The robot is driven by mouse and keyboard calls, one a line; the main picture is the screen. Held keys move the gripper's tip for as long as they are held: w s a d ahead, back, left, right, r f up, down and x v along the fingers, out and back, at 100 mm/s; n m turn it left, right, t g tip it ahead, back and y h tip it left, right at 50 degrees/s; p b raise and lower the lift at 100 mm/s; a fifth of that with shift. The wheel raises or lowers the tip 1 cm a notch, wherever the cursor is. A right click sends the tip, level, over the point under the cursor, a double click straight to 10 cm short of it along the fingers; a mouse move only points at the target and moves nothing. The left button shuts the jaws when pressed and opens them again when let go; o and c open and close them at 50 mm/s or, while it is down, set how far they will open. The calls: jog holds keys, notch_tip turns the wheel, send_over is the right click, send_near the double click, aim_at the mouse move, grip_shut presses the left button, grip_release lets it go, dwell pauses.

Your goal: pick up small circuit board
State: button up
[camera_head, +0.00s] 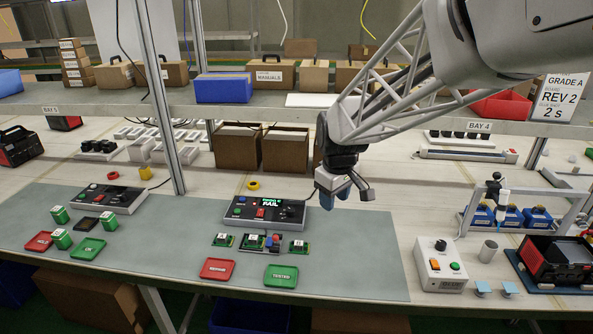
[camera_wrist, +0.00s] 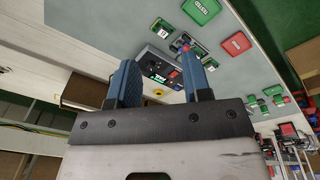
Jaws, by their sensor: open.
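Small green circuit boards lie on the grey-green mat (camera_head: 370,270) in the head view: one at the left (camera_head: 223,240), one at the right (camera_head: 299,246). Between them is a small fixture with red and blue parts (camera_head: 272,241) and another green board (camera_head: 251,240). My gripper (camera_head: 346,197) is open and empty, above and behind the right board, clear of the mat. In the wrist view the two blue fingers of my gripper (camera_wrist: 158,57) are spread apart. A green board (camera_wrist: 162,28) shows beyond them; the right finger hides part of the area behind.
A black tester (camera_head: 263,212) with a lit display reading FAIL stands behind the boards. A red tray (camera_head: 218,269) and a green tray (camera_head: 281,276) lie in front. Cardboard boxes (camera_head: 285,149) stand behind, under a shelf (camera_head: 330,115). The mat's right part is clear.

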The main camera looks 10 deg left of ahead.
jog(key=w+a+f+n, duration=0.4)
jog(key=w+a+f, duration=0.4)
jog(key=a, duration=0.3)
jog(key=n+g, duration=0.1)
jog(key=n, duration=0.3)
send_over(255, 237)
notch_tip(255, 237, down, 13)
jog(key=shift+w+f, duration=0.1)
jog(key=shift+f, duration=0.05)
jog(key=shift+d+f, duration=0.1)
jog(key=shift+f, duration=1.2)
jog(key=shift+f, duration=2.65)
